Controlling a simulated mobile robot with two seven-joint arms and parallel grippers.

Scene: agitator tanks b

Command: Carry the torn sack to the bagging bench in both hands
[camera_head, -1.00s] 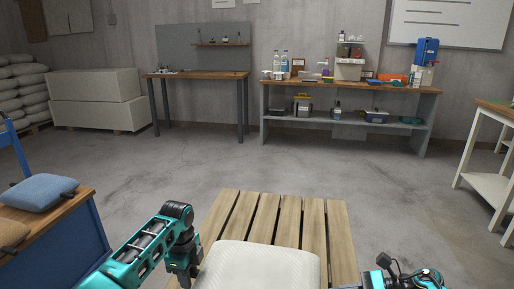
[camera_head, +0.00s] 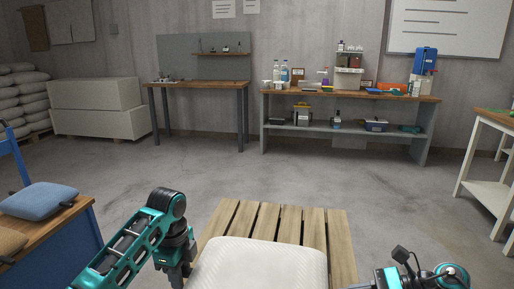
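A white woven sack (camera_head: 260,266) lies at the bottom middle of the head view, over the near part of a slatted wooden pallet (camera_head: 283,222). No tear shows on the part in view, and its near end is cut off by the picture edge. My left gripper (camera_head: 178,272) points down close beside the sack's left side; its fingertips are not clear, so its opening and any contact cannot be told. My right arm shows at the bottom right of the sack, but its gripper's fingers are out of the picture. I cannot tell which bench is the bagging bench.
A wooden bench (camera_head: 40,240) with a blue cushion-like bag (camera_head: 40,200) stands at the left. A workbench (camera_head: 198,84) and a loaded shelf bench (camera_head: 350,94) line the back wall. A white-legged table (camera_head: 484,180) stands at the right. The floor between is clear.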

